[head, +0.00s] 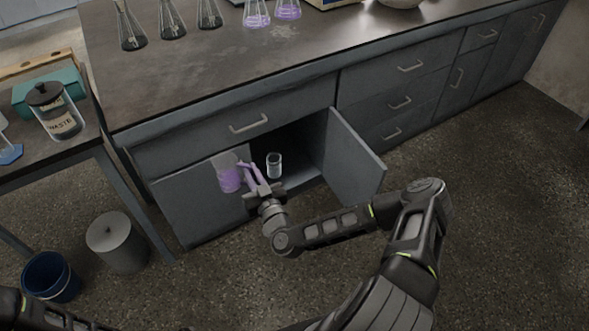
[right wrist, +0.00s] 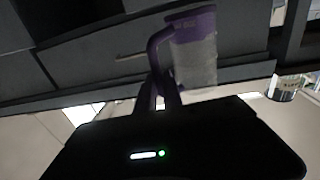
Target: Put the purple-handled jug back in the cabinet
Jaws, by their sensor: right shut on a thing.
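The purple-handled jug (head: 229,178) is a clear, purple-tinted vessel, held up in front of the left side of the cabinet. My right gripper (head: 254,180) is shut on its purple handle, with the jug's body to the left of the fingers. In the right wrist view the jug (right wrist: 196,58) hangs beyond the fingers, with its handle between them. The low cabinet (head: 300,150) stands open, with its right door (head: 355,160) swung outward and its left door (head: 195,205) behind and below the jug. My left gripper is not in view.
A clear beaker (head: 274,166) stands inside the cabinet, just right of the gripper. Several flasks stand on the counter (head: 200,75) above. A waste jar (head: 55,112) is on the left table. A grey bin (head: 117,242) and a blue bucket (head: 50,277) stand on the floor.

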